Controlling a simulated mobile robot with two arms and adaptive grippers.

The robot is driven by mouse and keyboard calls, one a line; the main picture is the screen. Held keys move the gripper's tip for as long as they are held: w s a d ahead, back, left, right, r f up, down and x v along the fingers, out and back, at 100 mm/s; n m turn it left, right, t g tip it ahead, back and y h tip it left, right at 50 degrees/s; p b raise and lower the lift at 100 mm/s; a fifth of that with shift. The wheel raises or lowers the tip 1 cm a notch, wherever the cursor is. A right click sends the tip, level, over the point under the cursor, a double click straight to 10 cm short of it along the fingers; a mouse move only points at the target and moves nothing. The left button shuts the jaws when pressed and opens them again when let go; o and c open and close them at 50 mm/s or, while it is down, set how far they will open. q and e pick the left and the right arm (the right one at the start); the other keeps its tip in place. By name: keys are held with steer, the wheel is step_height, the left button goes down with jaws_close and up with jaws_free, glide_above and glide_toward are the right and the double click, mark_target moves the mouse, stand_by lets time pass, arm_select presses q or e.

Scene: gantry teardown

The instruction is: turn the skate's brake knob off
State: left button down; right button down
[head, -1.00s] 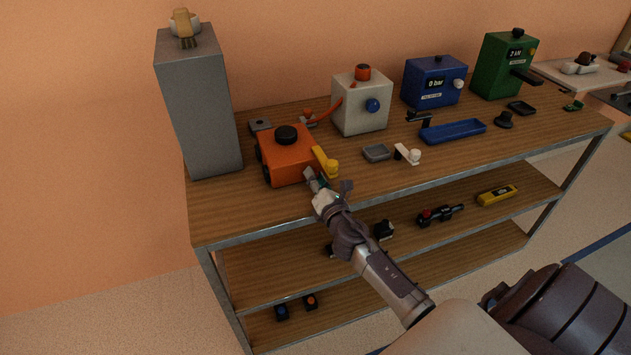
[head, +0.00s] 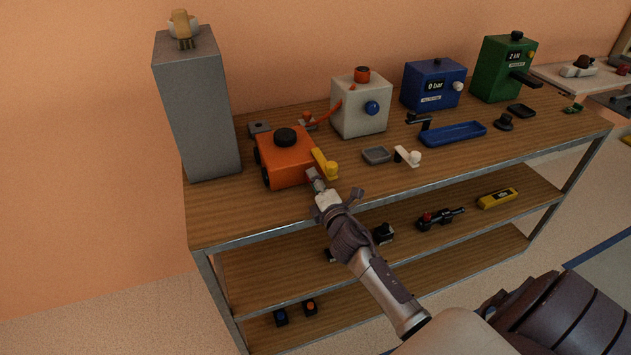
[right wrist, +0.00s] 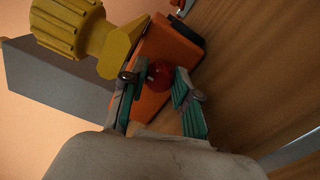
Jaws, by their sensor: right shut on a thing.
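The skate (head: 286,170) is an orange block with dark wheels and a black knob (head: 285,137) on top, standing on the left part of the top shelf. A yellow crank (head: 326,165) sticks out at its right side and looms large in the right wrist view (right wrist: 75,38). The red brake knob (right wrist: 158,76) is on the skate's orange face, between my right gripper's fingers in the right wrist view. My right gripper (head: 313,176) is at the skate's front right and shut on this knob; the head view hides the knob. My left gripper is out of view.
A tall grey block (head: 197,110) stands left of the skate. A white box (head: 360,107) with a blue knob stands behind right, near a small grey tray (head: 377,155) and a white lever (head: 407,157). The shelf's front edge runs under my right arm.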

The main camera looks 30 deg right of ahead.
stand_by(0.3)
steer(key=c, duration=0.9)
jaws_free()
steer(key=shift+o, duration=0.2)
